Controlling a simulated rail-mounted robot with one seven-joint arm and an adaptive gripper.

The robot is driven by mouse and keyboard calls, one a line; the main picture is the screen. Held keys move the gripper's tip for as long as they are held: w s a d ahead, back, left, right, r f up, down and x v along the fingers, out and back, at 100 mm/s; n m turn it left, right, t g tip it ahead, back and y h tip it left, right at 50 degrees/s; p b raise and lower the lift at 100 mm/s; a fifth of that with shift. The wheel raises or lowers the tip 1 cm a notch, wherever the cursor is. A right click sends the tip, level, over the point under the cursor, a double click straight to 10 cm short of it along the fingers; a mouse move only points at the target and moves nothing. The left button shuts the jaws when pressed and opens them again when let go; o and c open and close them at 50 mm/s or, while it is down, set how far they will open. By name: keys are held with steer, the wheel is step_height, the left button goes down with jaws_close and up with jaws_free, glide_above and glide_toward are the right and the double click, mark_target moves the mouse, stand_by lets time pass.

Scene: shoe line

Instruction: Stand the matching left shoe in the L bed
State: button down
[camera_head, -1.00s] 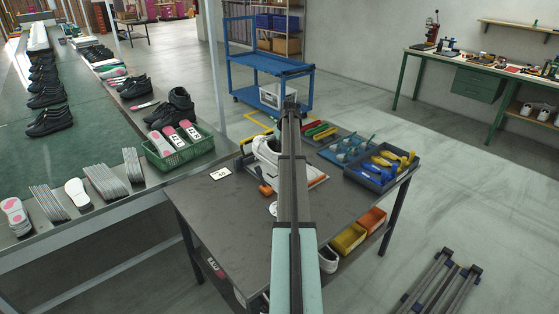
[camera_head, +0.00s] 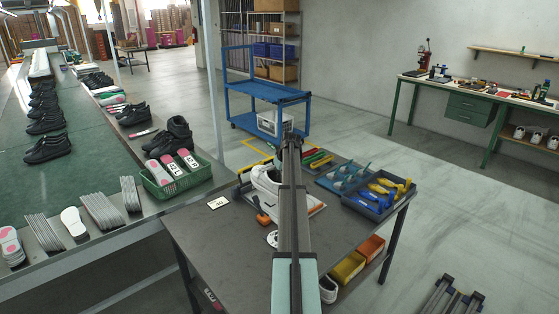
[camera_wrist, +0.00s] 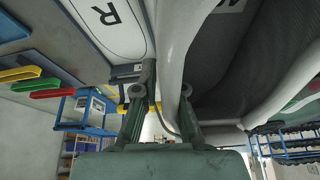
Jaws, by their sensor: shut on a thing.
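A white shoe (camera_head: 266,180) shows on the dark work table (camera_head: 205,240), just left of my arm and partly hidden by it. In the wrist view my gripper (camera_wrist: 162,92) is shut on a white shoe part (camera_wrist: 178,50), a pale curved wall running up between the fingers. A light plate marked R (camera_wrist: 108,22) lies just left of the held shoe. The L bed cannot be made out; the shoe and arm cover that area. I cannot tell whether the shoe's sole touches a bed. In the head view the gripper is hidden behind my arm.
A white card (camera_head: 217,202) lies at the left. The table's front left is clear.

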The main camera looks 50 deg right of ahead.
steer(key=f, duration=0.2)
steer(key=shift+w+d+f+n, duration=0.1)
steer(key=shift+d+f+n, duration=0.1)
steer(key=shift+f+n, duration=0.15)
steer(key=shift+f, duration=0.15)
steer(key=shift+d+f+b, duration=0.1)
steer(key=shift+f+b, duration=1.05)
steer(key=shift+f, duration=1.85)
steer(key=c, duration=1.2)
jaws_free()
